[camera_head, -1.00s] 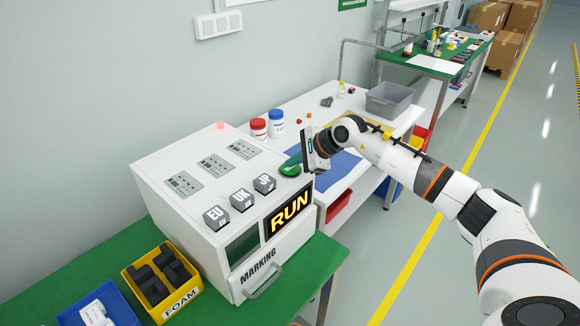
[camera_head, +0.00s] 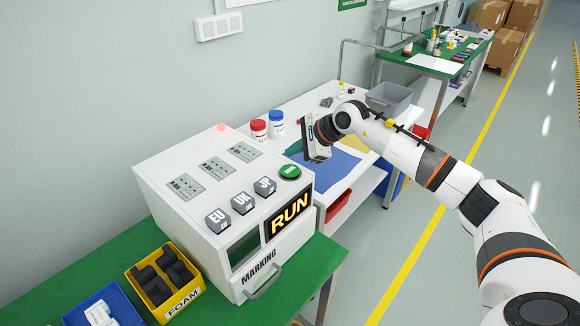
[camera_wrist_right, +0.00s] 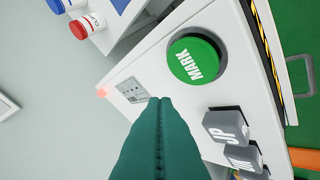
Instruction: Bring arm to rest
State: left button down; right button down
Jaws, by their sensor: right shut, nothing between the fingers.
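My right arm comes in from the right in the head view. Its right gripper (camera_head: 294,148) has teal fingers that are shut and empty, held in the air above and behind the machine's right end. The white marking machine (camera_head: 165,158) stands on a green bench, with a lit RUN display (camera_head: 290,212). Its round green MARK button (camera_head: 290,172) is in the open, apart from the fingers. In the right wrist view the shut fingers (camera_wrist_right: 160,102) point toward the machine's top, with the MARK button (camera_wrist_right: 195,60) beside them. My left gripper is not in view.
Grey EU, UK and JP keys (camera_head: 241,202) stand on the machine. Red-capped (camera_head: 259,131) and blue-capped (camera_head: 277,126) jars stand behind it on the white table, near a grey bin (camera_head: 390,98). A yellow FOAM box (camera_head: 186,300) is at the front left. The aisle at right is open floor.

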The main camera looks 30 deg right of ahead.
jog(key=shift+r, duration=0.85)
